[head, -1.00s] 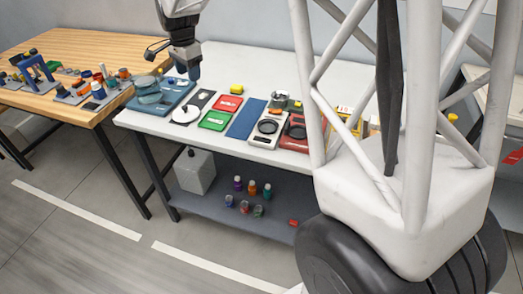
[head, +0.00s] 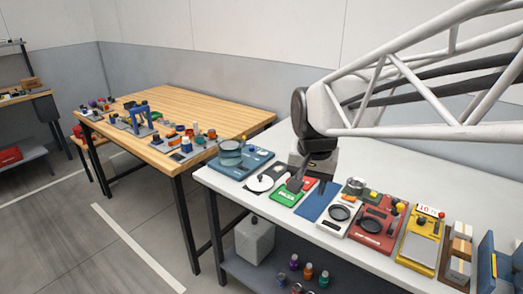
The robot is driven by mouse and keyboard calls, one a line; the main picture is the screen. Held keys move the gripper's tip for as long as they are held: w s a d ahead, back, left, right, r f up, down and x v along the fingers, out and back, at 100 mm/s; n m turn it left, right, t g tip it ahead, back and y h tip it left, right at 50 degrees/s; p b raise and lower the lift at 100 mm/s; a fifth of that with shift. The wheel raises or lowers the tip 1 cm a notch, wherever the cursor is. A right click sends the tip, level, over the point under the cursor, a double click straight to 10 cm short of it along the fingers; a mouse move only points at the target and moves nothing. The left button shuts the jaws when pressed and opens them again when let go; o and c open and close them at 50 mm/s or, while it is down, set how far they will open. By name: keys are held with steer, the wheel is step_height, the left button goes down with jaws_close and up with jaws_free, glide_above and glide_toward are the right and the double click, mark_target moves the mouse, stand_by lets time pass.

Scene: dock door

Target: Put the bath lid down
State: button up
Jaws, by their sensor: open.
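A blue bath unit (head: 247,165) stands at the back left of the white table, with a round teal vessel (head: 230,152) on it. A flat round piece at the vessel's top looks like a lid, but I cannot tell for sure. A white disc (head: 260,183) lies on a dark plate just right of the unit. My gripper (head: 294,186) is open, pointing down above the green and red trays, right of the bath unit. I see nothing held in it. Its fingers are small and partly merge with the dark parts behind.
A green tray (head: 284,197), a blue mat (head: 318,201), a white scale (head: 338,217) and a red one (head: 374,228) line the white table. A yellow unit (head: 420,243) stands farther right. A wooden table (head: 190,100) with small parts stands left.

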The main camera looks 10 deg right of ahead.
steer(key=s+f+n, duration=0.1)
steer(key=s+n, duration=0.1)
steer(key=s, duration=0.5)
steer(key=s+f+n, duration=0.2)
steer(key=s, duration=0.6)
steer(key=shift+d+f+n+t, duration=0.25)
steer(key=shift+d+n+t, duration=0.05)
steer(key=shift+d+n, duration=0.1)
